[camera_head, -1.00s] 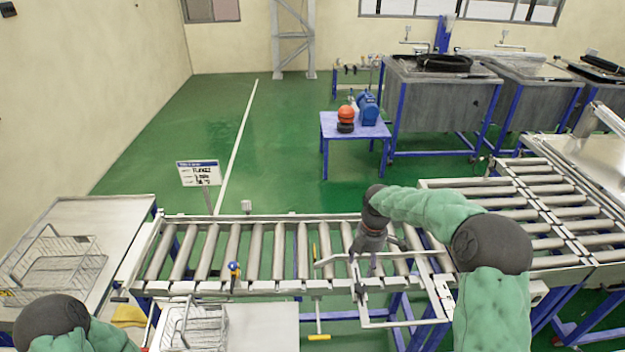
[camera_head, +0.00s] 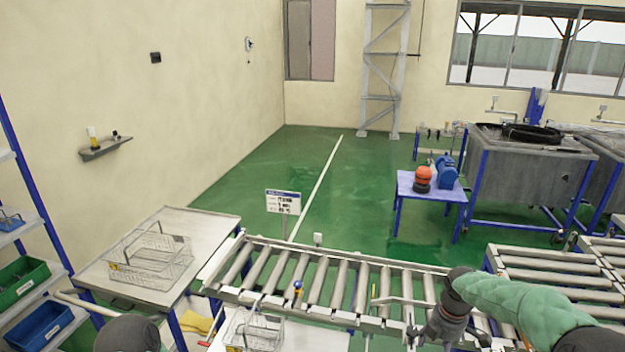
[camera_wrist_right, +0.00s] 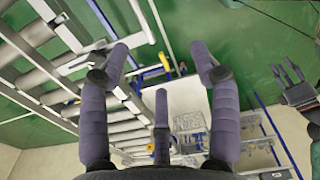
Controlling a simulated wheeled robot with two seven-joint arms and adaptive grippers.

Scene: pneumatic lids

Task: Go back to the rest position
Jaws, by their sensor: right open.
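My right gripper (camera_head: 440,330) hangs over the right end of the roller conveyor (camera_head: 335,285) in the head view, its green-sleeved arm coming in from the right. In the right wrist view its purple fingers (camera_wrist_right: 160,65) are spread wide with nothing between them. A dark gripper (camera_wrist_right: 289,82), which looks like my left one, shows at the right edge of the right wrist view with its fingers apart and empty. In the head view only a dark round joint of my left arm shows at the bottom left; the left gripper is out of that picture.
A wire basket (camera_head: 152,260) sits on the left steel table (camera_head: 185,228). Another basket (camera_head: 252,330) stands in front of the conveyor. A sign (camera_head: 283,202) stands behind it. Shelves with bins (camera_head: 22,280) are at far left.

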